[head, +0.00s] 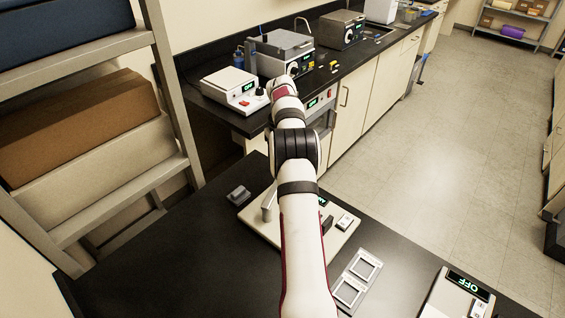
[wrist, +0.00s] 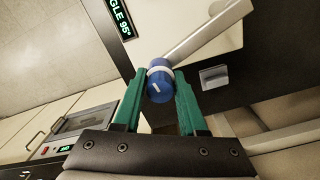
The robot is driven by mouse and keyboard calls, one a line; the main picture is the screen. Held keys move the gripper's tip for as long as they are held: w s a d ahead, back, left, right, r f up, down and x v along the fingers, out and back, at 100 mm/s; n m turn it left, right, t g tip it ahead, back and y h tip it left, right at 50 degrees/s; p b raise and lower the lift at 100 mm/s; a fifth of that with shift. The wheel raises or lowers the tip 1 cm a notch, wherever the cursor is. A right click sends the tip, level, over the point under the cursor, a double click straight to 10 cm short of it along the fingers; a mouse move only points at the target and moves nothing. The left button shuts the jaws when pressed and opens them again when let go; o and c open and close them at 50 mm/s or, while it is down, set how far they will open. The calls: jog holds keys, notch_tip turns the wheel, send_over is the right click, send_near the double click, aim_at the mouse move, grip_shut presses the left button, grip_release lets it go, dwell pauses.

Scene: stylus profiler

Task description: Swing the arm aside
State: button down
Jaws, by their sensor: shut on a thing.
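The stylus profiler (head: 258,225) has a pale base on the black table, mostly behind my arm in the head view. Its grey swing arm (head: 268,204) shows just left of my arm. In the wrist view the swing arm (wrist: 208,32) runs up to the right from a blue knob (wrist: 158,86) with a white collar. My gripper (wrist: 160,92) has its green fingers on either side of the knob and is shut on it. A display (wrist: 121,18) beside it reads "GLE 95°", partly cut off. My fingers are hidden in the head view.
A small dark block (head: 238,194) lies left of the profiler. A plate with two square frames (head: 357,278) and a device reading OFF (head: 458,296) are at the right. A shelf with boxes (head: 85,130) stands close at left. The table's front left is clear.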

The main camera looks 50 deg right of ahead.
jog(key=shift+w+a, duration=0.1)
jog(key=shift+w, duration=0.05)
jog(key=shift+c, duration=2.3)
grip_release()
notch_tip(320, 180, up, 11)
jog(key=shift+f, duration=0.1)
jog(key=shift+r, duration=0.6)
